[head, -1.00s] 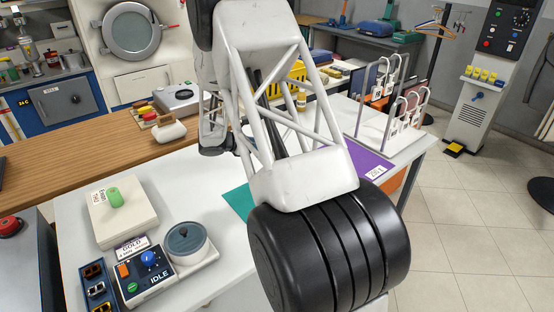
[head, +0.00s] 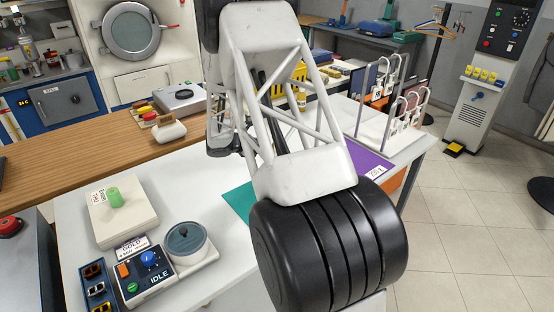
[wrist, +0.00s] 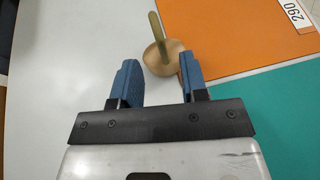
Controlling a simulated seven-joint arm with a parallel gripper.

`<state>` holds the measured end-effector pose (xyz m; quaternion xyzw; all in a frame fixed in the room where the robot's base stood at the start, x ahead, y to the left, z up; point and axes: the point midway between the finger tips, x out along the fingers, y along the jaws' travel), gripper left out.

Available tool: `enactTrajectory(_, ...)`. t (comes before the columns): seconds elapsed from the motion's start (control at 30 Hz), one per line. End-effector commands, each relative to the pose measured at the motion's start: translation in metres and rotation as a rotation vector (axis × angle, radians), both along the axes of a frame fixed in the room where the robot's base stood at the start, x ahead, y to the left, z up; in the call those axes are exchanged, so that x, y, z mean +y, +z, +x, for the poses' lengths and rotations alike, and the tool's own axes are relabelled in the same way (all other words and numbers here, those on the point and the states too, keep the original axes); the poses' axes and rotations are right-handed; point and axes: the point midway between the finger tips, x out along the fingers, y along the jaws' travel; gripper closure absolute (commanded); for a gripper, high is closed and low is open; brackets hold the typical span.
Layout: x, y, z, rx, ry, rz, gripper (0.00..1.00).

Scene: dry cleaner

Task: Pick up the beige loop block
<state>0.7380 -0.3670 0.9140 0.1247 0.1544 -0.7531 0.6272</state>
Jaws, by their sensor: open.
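In the wrist view, a tan piece with a rounded base (wrist: 166,62) and an upright olive-beige part (wrist: 157,27) stands on the white table at the edge of the orange mat. It looks like the beige loop block, with any loop seen edge-on, though I cannot be sure. My gripper (wrist: 158,61) is open, its two blue fingers apart. The piece shows between and just beyond the fingertips, close to the right one. I cannot tell whether they touch. In the head view my arm hides this piece and most of the gripper.
The orange mat (wrist: 244,35) bears a 290 label. A teal mat (head: 236,201) and a purple mat (head: 371,164) lie on the white table. A wire rack (head: 388,118) stands at the right. A scale-like box (head: 122,228) and a control panel (head: 148,272) stand at the left.

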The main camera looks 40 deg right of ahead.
Motion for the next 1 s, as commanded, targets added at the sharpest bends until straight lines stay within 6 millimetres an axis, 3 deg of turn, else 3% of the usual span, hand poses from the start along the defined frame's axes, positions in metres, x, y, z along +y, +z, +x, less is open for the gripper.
enactTrajectory(0.27, -0.003, -0.002, -0.001, 0.000, -0.001, 0.000, 0.60)
enactTrajectory(0.7, -0.042, -0.019, -0.010, 0.001, -0.002, 0.000, 0.60)
enactTrajectory(1.0, -0.047, -0.020, -0.011, 0.000, 0.000, 0.000, 0.60)
